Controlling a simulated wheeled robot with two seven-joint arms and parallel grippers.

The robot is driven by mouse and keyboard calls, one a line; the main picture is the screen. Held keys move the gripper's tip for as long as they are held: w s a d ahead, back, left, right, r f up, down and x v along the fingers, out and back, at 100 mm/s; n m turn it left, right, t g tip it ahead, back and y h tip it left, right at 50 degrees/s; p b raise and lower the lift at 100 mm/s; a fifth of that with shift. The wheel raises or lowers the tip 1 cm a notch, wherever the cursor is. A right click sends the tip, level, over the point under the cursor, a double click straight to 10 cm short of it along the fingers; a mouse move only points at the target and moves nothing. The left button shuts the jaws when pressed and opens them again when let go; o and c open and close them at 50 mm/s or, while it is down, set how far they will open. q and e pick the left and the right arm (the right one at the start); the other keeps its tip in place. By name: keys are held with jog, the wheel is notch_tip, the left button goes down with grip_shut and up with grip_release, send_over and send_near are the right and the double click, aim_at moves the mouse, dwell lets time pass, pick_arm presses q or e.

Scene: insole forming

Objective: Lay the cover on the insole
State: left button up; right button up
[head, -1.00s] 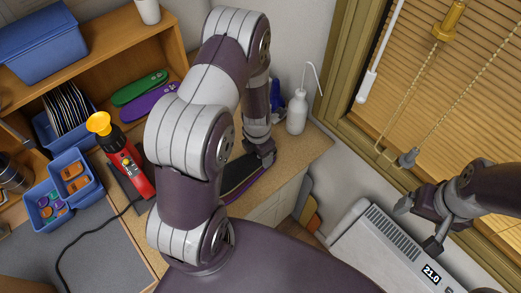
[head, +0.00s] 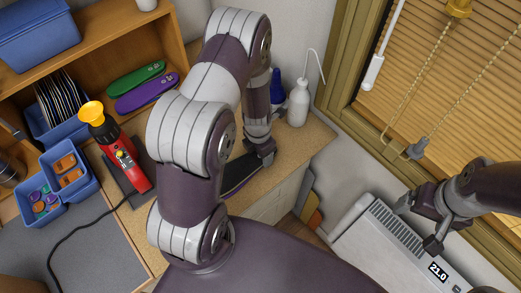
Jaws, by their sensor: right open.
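A long dark flat piece with a purplish edge (head: 237,186) lies on the cork-coloured worktop, partly behind my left arm. I cannot tell whether it is the insole, the cover or both. My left gripper (head: 262,152) is low over the worktop at the far end of this piece. Its fingers are mostly hidden, so its opening and any contact are unclear. My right gripper (head: 419,224) is open and empty above the white heater, far from the worktop. A green insole-shaped piece (head: 137,82) and a purple one (head: 147,92) lie on the shelf.
A red heat tool with a yellow nozzle (head: 119,152) stands left of my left arm. A white spout bottle (head: 299,103) and a blue bottle (head: 277,88) stand behind my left gripper. A blue rack of dark sheets (head: 62,106) and blue bins (head: 69,172) are left. The heater (head: 385,240) is right.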

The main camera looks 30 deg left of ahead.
pick_arm(q)
jog(key=shift+s+f, duration=0.25)
jog(key=shift+f, duration=0.15)
pick_arm(e)
jog(key=shift+s+f, duration=0.2)
